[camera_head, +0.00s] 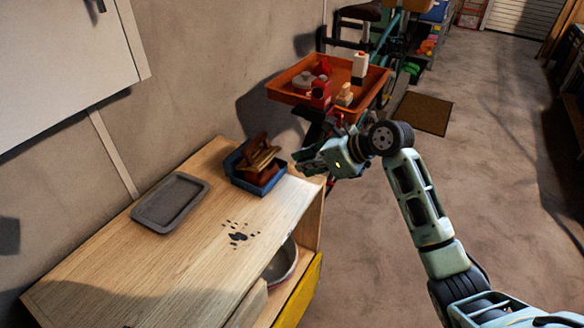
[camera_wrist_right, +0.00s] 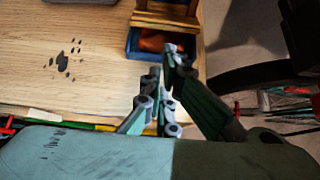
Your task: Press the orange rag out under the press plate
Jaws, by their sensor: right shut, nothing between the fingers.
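A blue tray (camera_head: 240,180) stands near the far right end of the wooden bench top. A brown wooden press plate with a raised handle (camera_head: 260,156) sits in it. The orange rag (camera_wrist_right: 152,43) shows in the right wrist view inside the blue tray, partly hidden under the wooden plate. My right gripper (camera_head: 308,158) is just right of the blue tray, at the bench's end. In the right wrist view its fingers (camera_wrist_right: 162,62) are shut and empty, in front of the tray's near edge. My left gripper is not in view.
A grey shallow tray (camera_head: 170,202) lies on the bench by the wall. Dark wet spots (camera_head: 238,237) mark the bench top. A round basin (camera_head: 282,264) sits on the shelf below. An orange tray (camera_head: 290,94) with bottles stands beyond my gripper. The floor at right is open.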

